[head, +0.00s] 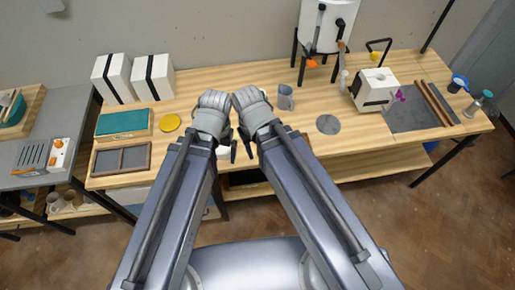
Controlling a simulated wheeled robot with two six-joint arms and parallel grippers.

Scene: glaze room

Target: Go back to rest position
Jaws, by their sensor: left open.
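Both of my arms reach forward from the bottom of the head view, with their wrists close together over the front part of the wooden table (350,135). My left gripper (226,152) points down near the table's front edge and is open. A small white thing (223,154) shows beside its dark fingers; it is mostly hidden, and I cannot tell whether they touch. My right gripper (248,148) is just right of the left one. Its own wrist and arm hide most of it, so its opening does not show.
A grey mug (285,97) stands just behind my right wrist. A yellow disc (169,123), a teal-topped box (123,122) and a divided tray (121,159) lie to the left. A grey disc (328,124) and a white machine (375,90) are to the right. A white tank (327,25) stands behind.

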